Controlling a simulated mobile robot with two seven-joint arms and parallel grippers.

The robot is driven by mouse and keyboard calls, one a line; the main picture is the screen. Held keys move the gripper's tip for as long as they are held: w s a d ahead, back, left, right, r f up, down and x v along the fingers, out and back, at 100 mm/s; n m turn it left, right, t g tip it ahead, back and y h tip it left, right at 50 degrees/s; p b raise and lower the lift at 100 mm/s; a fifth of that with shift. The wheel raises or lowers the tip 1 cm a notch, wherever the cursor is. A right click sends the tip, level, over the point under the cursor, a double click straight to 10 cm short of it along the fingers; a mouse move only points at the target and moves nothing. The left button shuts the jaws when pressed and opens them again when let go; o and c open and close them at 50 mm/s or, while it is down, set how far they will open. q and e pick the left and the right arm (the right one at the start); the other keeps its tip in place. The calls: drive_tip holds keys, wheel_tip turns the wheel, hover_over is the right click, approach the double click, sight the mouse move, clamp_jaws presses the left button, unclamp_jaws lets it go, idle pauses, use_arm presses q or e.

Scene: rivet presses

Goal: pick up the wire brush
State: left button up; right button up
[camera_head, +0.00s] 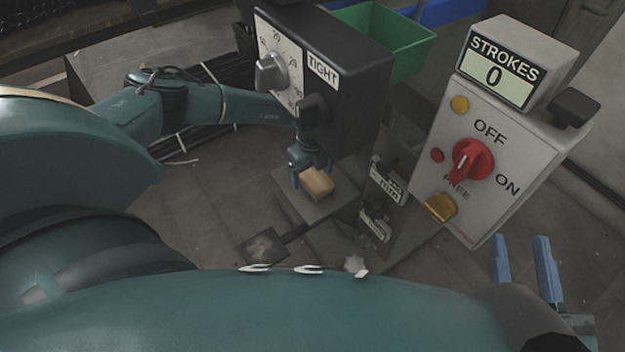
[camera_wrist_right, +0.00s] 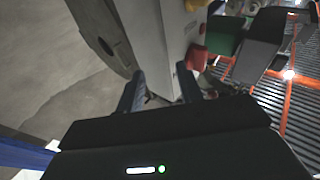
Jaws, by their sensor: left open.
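A small tan wooden block, which looks like the wire brush (camera_head: 317,183), lies on a grey plate (camera_head: 302,205) below the black control box in the head view. Its bristles cannot be made out. My left gripper (camera_head: 306,166) is open right at the block's far side, its fingers partly hidden; whether it touches the block I cannot tell. My right gripper (camera_head: 522,262) is open at the lower right of the head view, far from the block. In the right wrist view, the right gripper (camera_wrist_right: 160,92) shows its two dark fingers apart with nothing between them.
The black box (camera_head: 345,75) with dials and a TIGHT label stands close above my left gripper. A grey box (camera_head: 480,150) with a STROKES counter reading 0 and a red knob stands right of it. A green bin (camera_head: 400,40) is behind. A dark pedal-like plate (camera_head: 264,246) lies lower.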

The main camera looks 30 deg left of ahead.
use_arm(q)
wheel_tip(320, 180, down, 2)
use_arm(e)
drive_tip(key=shift+w+r+n+t+y, duration=0.2)
drive_tip(key=shift+r+n+y, duration=0.1)
drive_tip(key=shift+r, duration=0.3)
drive_tip(key=shift+w+r+n+t+y, duration=0.2)
drive_tip(key=shift+r+n+y, duration=0.1)
drive_tip(key=shift+r, duration=0.25)
use_arm(q)
drive_tip(key=shift+r, duration=0.1)
drive_tip(key=c, duration=1.1)
drive_tip(key=shift+r, duration=0.1)
